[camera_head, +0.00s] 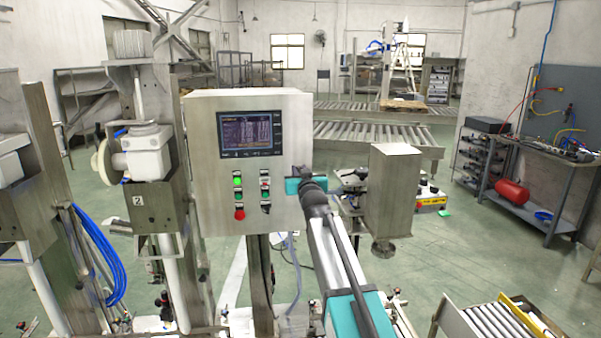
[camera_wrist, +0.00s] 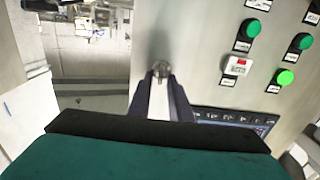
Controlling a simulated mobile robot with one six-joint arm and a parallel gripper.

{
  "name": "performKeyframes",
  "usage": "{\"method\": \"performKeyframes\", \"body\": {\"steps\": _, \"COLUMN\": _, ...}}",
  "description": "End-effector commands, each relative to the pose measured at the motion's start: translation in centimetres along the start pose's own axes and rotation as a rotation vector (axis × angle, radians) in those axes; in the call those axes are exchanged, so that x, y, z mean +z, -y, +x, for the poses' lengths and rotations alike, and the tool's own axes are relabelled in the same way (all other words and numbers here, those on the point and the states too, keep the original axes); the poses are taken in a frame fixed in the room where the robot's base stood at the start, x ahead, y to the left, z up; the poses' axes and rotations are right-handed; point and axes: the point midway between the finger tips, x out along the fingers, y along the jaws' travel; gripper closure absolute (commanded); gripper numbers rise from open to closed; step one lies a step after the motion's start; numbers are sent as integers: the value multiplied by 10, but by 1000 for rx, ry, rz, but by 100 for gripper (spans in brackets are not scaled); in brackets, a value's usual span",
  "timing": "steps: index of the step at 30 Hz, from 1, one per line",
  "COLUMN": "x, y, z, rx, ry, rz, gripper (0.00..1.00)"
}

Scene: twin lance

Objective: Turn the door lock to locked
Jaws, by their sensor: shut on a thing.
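The door lock (camera_wrist: 161,68) is a small metal knob on the grey face of the control cabinet, near the cabinet's edge in the wrist view. My gripper (camera_wrist: 161,76) has its two dark fingers closed together on the lock. In the head view my arm reaches to the right edge of the cabinet door (camera_head: 205,130), and my gripper (camera_head: 295,180) hides the lock there. Which way the lock is turned cannot be told, since the fingertips cover part of it.
The cabinet carries a display (camera_head: 250,134) and several buttons, including a lit green button (camera_head: 238,181) and a red button (camera_head: 239,214). A metal box (camera_head: 392,190) stands right of my arm. A roller conveyor (camera_head: 490,322) lies at lower right. Open floor extends behind.

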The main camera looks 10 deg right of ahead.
Motion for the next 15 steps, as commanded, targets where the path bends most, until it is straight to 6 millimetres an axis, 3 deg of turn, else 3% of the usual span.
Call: {"method": "performKeyframes", "body": {"steps": 15, "x": 4, "y": 3, "z": 0, "rx": 1, "ry": -1, "rz": -162, "gripper": 100}}
